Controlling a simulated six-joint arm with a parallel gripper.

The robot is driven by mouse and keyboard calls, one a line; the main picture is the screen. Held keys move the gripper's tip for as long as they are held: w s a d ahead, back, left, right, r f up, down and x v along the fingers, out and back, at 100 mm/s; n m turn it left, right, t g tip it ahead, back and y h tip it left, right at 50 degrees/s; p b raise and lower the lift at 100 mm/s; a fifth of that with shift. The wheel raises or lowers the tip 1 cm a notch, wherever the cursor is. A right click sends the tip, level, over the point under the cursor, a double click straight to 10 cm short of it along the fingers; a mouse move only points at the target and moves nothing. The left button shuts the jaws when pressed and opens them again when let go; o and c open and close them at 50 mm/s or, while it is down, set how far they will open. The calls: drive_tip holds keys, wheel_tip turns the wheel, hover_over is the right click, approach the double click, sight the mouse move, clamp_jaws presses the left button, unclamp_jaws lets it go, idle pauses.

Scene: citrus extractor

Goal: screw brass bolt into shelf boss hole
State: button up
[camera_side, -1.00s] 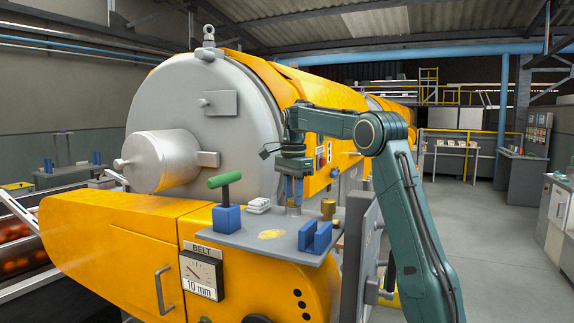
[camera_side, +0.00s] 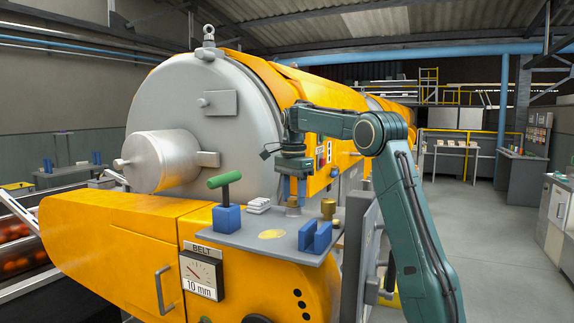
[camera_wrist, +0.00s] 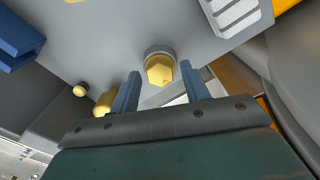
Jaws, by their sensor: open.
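The brass bolt (camera_wrist: 159,71) shows its hexagonal head in the wrist view, set in a round grey boss (camera_wrist: 160,53) on the shelf. How deep the bolt sits is hard to tell. In the side view the bolt (camera_side: 293,202) is upright at the boss near the shelf's back edge. My gripper (camera_wrist: 160,72) is open, with one blue finger on each side of the bolt head in the wrist view and gaps between. In the side view my gripper (camera_side: 295,194) points down directly over the bolt, and the fingers partly cover it.
The grey shelf (camera_side: 235,240) carries a brass cylinder (camera_side: 328,208) just right of the boss, a small brass knob (camera_side: 336,224), blue blocks (camera_side: 315,237), a green-handled tool in a blue holder (camera_side: 227,219) and white pads (camera_side: 259,205).

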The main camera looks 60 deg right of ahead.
drive_tip(key=shift+n, duration=0.7)
drive_tip(key=shift+n, duration=0.5)
drive_tip(key=shift+n, duration=0.9)
drive_tip(key=shift+n, duration=0.6)
drive_tip(key=shift+n, duration=0.5)
drive_tip(key=shift+n, duration=0.6)
